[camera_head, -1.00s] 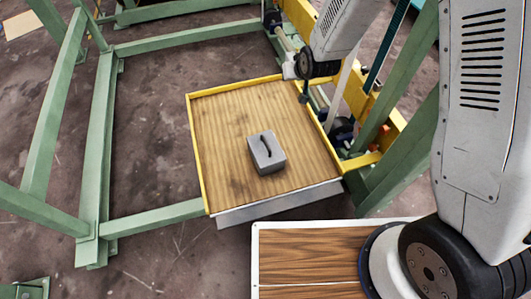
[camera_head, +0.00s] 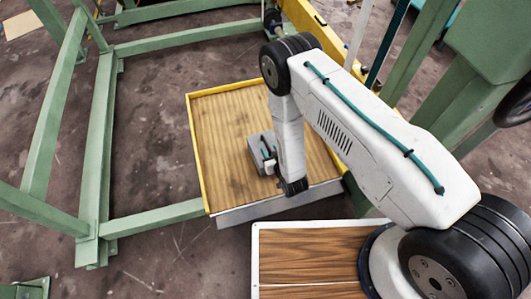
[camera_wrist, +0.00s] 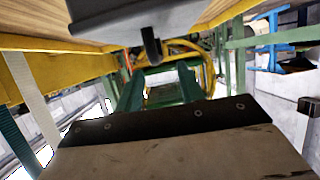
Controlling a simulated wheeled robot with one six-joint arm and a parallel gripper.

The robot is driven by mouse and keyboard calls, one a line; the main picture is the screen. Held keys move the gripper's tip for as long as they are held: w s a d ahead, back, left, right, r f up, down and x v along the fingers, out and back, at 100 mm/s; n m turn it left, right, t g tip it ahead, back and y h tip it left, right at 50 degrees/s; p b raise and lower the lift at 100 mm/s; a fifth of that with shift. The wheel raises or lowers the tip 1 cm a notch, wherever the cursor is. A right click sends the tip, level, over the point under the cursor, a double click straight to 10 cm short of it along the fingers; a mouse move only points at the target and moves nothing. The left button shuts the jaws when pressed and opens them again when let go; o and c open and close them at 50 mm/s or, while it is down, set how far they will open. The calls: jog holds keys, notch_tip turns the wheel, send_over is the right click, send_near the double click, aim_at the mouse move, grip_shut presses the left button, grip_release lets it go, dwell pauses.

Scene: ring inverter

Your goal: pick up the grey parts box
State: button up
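The grey parts box (camera_head: 254,146) sits on the wooden platform (camera_head: 222,125), with my arm covering part of its right side in the head view. In the wrist view the box (camera_wrist: 150,14) is at the top edge, with its dark handle (camera_wrist: 151,46) pointing down in the picture. My gripper (camera_head: 267,158) is low beside the box's right side in the head view. In the wrist view two dark green fingers of my gripper (camera_wrist: 157,72) stand apart with a gap between them. The handle shows near their tips, and nothing is seen held.
A yellow rim (camera_head: 196,150) edges the platform, with a grey front edge (camera_head: 240,213). Green frame beams (camera_head: 95,150) stand on the left and more on the right. A wooden board with a white border (camera_head: 300,245) lies in front.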

aim_at(267, 145)
jog(key=x, duration=0.6)
jog(key=shift+w+f, duration=0.2)
jog(key=shift+w, duration=0.15)
grip_shut()
jog(key=shift+r, duration=0.1)
dwell(1.0)
